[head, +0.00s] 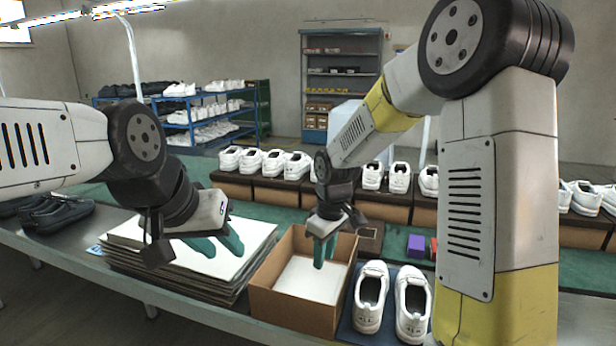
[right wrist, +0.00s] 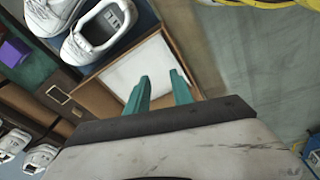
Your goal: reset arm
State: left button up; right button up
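My left gripper (head: 219,246) has teal fingers and hangs above the stack of flat cardboard sheets (head: 190,250) at the left. Its fingers look slightly apart and hold nothing that I can see. My right gripper (head: 323,250) points down over the open cardboard box (head: 305,318), which has a white bottom. In the right wrist view, its two teal fingers (right wrist: 160,90) stand apart with nothing between them, in front of the box (right wrist: 140,62). A pair of white shoes (head: 390,302) stands on a dark blue mat just right of the box.
White shoes (head: 270,162) stand in a row on brown boxes along the back of the green table. Dark shoes (head: 55,212) lie at the left end. A purple block (head: 416,244) lies behind the white pair. Shelves stand against the wall.

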jog(key=s+d+r+m+t, duration=0.2)
jog(key=s+d+r+m, duration=0.3)
jog(key=s+r, duration=0.3)
jog(key=s+d+r+m+t+y, duration=0.1)
jog(key=s+d+r+m+t, duration=0.1)
jog(key=s+d+r+m, duration=0.2)
jog(key=s+d+r, duration=0.1)
jog(key=s+r, duration=0.2)
jog(key=s, duration=0.4)
jog(key=shift+d+r+m+t, duration=0.2)
jog(key=shift+r+m+t, duration=0.1)
jog(key=shift+r+m, duration=0.1)
